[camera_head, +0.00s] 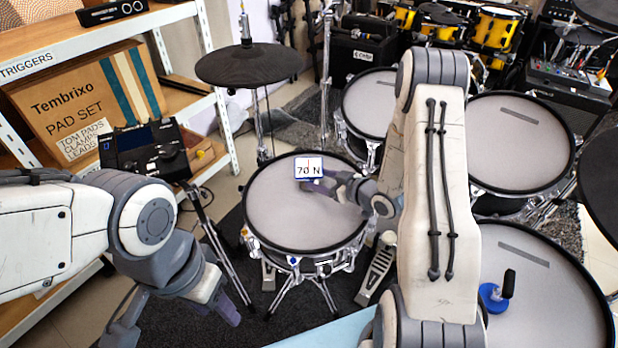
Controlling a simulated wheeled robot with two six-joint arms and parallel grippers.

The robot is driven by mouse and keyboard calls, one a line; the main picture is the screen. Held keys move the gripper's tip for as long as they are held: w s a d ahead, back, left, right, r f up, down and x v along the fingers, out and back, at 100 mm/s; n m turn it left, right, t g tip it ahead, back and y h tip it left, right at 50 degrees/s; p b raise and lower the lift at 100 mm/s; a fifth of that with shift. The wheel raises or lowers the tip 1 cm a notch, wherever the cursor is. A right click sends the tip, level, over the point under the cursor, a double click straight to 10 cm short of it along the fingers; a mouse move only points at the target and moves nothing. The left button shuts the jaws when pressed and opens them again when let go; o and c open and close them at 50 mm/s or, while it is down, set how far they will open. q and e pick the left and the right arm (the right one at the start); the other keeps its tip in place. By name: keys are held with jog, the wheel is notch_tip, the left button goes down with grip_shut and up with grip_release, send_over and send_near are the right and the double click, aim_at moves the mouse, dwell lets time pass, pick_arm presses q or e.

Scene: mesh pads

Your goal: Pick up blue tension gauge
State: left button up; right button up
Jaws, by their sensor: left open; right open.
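A blue round base with a black upright part (494,296), which looks like the blue tension gauge, stands on the large lower right drum pad. A small white card or display with a blue edge, reading 70 N (309,168), shows over the middle drum pad; I cannot tell whether it belongs to a gauge. My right gripper (315,186) is open over that middle pad, just below the card, and well left of the blue base. My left gripper (178,322) is open and empty at the lower left, pointing down, far from the blue base.
The middle drum pad (290,225) stands on metal legs. A black cymbal pad (249,65) is behind it. A shelf with a cardboard box (65,110) and a black drum module (145,148) are at the left. More drum pads (520,140) crowd the right.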

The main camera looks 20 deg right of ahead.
jog(key=x, duration=0.3)
jog(key=shift+w+a+f, duration=0.1)
grip_shut()
dwell(1.3)
